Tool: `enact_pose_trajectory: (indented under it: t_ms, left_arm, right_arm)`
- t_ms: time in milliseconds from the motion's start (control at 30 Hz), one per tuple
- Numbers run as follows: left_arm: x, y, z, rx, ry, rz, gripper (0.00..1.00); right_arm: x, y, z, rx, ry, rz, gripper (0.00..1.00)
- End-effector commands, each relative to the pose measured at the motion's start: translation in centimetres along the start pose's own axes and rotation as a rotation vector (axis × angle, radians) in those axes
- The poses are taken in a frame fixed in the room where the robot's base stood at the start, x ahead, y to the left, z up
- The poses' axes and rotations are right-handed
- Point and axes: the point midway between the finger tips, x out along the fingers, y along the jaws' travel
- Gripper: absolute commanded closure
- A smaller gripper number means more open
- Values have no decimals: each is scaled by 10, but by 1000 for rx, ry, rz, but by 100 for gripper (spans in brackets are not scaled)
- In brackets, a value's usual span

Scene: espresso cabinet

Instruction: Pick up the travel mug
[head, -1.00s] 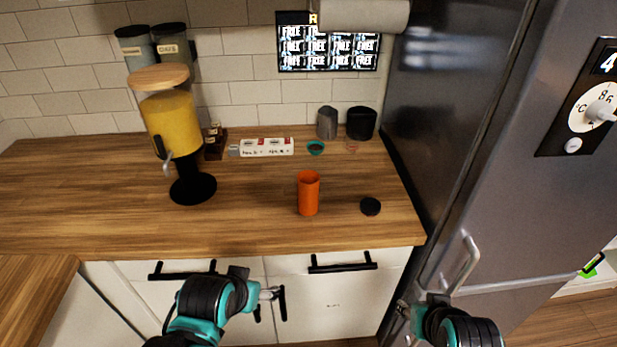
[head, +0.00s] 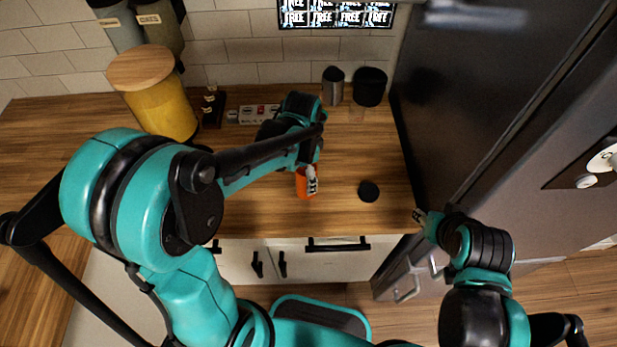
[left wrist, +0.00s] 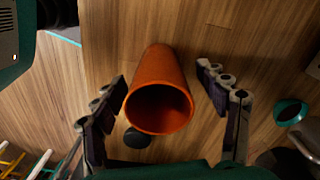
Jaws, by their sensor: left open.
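The travel mug (head: 303,190) is an orange cylinder standing open-topped on the wooden counter. In the head view my left gripper (head: 312,178) is at the mug and partly hides it. In the left wrist view the mug (left wrist: 160,90) lies between the two spread fingers of the left gripper (left wrist: 163,80), with a visible gap on each side. A round black lid (head: 368,191) lies on the counter to the right of the mug. My right gripper (head: 420,216) is small at the right, near the fridge, away from the mug; its fingers are unclear.
A yellow dispenser with a wooden lid (head: 140,67) stands at the left. A grey cup (head: 333,86) and a black container (head: 369,87) stand at the back wall. The steel fridge (head: 470,90) closes the right side. The counter around the lid is clear.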

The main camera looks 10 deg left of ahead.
Motion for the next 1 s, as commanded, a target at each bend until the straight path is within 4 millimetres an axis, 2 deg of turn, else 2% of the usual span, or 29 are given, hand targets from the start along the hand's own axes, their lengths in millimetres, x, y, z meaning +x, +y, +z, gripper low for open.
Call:
enact_pose_trajectory:
  t_ms: [300, 400, 633, 667, 867, 1000]
  left_arm:
    - [47, 2, -7, -2, 1, -1, 27]
    - [54, 2, -7, -2, 1, -1, 27]
    - [54, 2, -7, -2, 1, -1, 27]
    - [54, 2, -7, -2, 1, -1, 32]
    - [54, 2, -7, -2, 1, -1, 85]
    - [54, 2, -7, -2, 1, -1, 86]
  right_arm:
    - [16, 0, 11, 0, 0, 0, 60]
    - [17, 0, 12, 0, 0, 0, 60]
    - [17, 0, 12, 0, 0, 0, 60]
    - [17, 0, 12, 0, 0, 0, 60]
    - [17, 0, 12, 0, 0, 0, 60]
    - [17, 0, 12, 0, 0, 0, 60]
